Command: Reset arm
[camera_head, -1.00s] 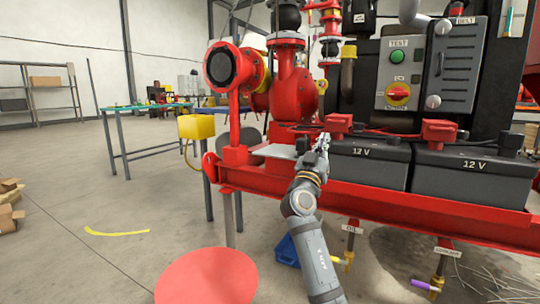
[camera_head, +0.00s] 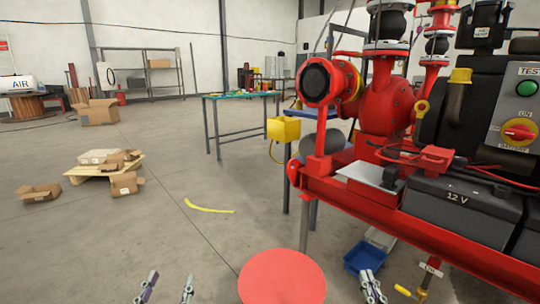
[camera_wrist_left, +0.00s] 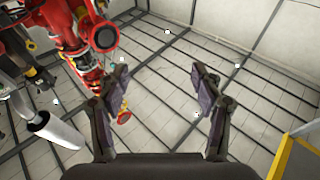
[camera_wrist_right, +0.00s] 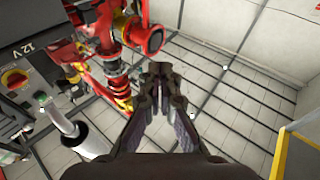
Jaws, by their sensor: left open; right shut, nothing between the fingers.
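My left gripper (camera_head: 166,288) is low in the head view, at the bottom edge, with its two fingers well apart. In the left wrist view the left gripper (camera_wrist_left: 165,85) is open and empty. My right gripper (camera_head: 372,288) is at the bottom edge of the head view, in front of the red skid. In the right wrist view the right gripper (camera_wrist_right: 161,70) has its fingertips together with nothing between them. The red pump skid (camera_head: 402,207) stands at the right of the head view, apart from both grippers.
A red round disc (camera_head: 282,279) lies low between my grippers. A blue bin (camera_head: 364,258) sits under the skid. A 12 V battery (camera_head: 455,203) stands on the skid. A pallet with boxes (camera_head: 105,172) is at the left.

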